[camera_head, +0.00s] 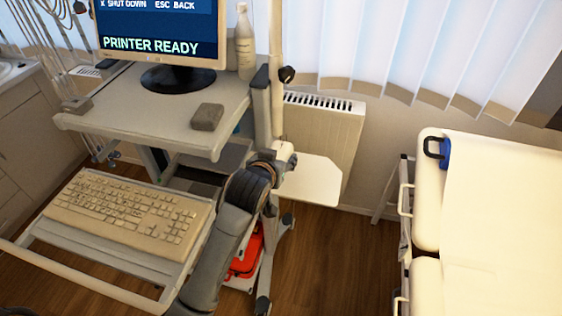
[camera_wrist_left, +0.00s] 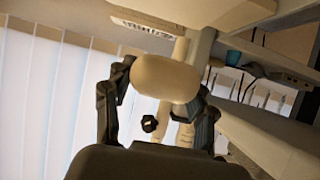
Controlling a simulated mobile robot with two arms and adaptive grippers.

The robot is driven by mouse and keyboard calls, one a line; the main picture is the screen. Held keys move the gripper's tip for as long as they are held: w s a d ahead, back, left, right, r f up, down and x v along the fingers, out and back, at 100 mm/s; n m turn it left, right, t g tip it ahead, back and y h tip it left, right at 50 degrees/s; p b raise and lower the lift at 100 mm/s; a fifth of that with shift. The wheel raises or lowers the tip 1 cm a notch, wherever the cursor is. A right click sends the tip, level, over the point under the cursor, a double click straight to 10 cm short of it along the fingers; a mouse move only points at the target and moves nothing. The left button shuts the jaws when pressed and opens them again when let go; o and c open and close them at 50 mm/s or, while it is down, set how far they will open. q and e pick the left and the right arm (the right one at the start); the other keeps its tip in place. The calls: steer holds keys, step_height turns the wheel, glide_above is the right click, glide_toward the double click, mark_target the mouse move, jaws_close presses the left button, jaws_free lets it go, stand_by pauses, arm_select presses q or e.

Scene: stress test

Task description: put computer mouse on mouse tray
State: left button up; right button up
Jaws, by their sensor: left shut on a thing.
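The computer mouse (camera_wrist_left: 165,78) is a smooth beige oval in the left wrist view, held between the two dark fingers of my left gripper (camera_wrist_left: 157,100). In the head view my left arm rises from the bottom, and the left gripper (camera_head: 273,162) is by the cart's post, partly hidden by its own wrist. A small pale piece there may be the mouse. The mouse tray (camera_head: 312,182) looks like the flat white plate just right of and behind the gripper. It is bare where visible; its left part is hidden. My right gripper is not in view.
The cart's upper shelf (camera_head: 150,112) holds a monitor (camera_head: 158,30), a bottle (camera_head: 244,45) and a small grey block (camera_head: 207,117). A keyboard (camera_head: 125,215) lies on the lower left tray. A radiator (camera_head: 325,135) stands behind the plate; a cream couch (camera_head: 500,220) is right.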

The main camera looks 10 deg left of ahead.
mark_target(278, 156)
arm_select(q)
steer(key=w+f, duration=0.3)
steer(key=shift+w+a+f+p, duration=0.2)
steer(key=shift+w+a+p, duration=0.1)
steer(key=shift+w, duration=0.05)
steer(key=shift+w+a+f, duration=0.1)
steer(key=shift+w+f, duration=0.75)
steer(key=shift+f, duration=0.2)
steer(key=shift+w+f, duration=0.1)
steer(key=shift+f, duration=0.05)
steer(key=shift+w+a+f, duration=0.1)
steer(key=shift+w+f, duration=0.1)
steer(key=shift+f, duration=0.05)
step_height(278, 156, down, 2)
steer(key=shift+f+p, duration=0.25)
steer(key=shift+p, duration=0.1)
steer(key=shift+f, duration=0.35)
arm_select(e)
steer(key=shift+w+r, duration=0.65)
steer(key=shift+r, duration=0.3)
arm_select(q)
steer(key=shift+f, duration=0.1)
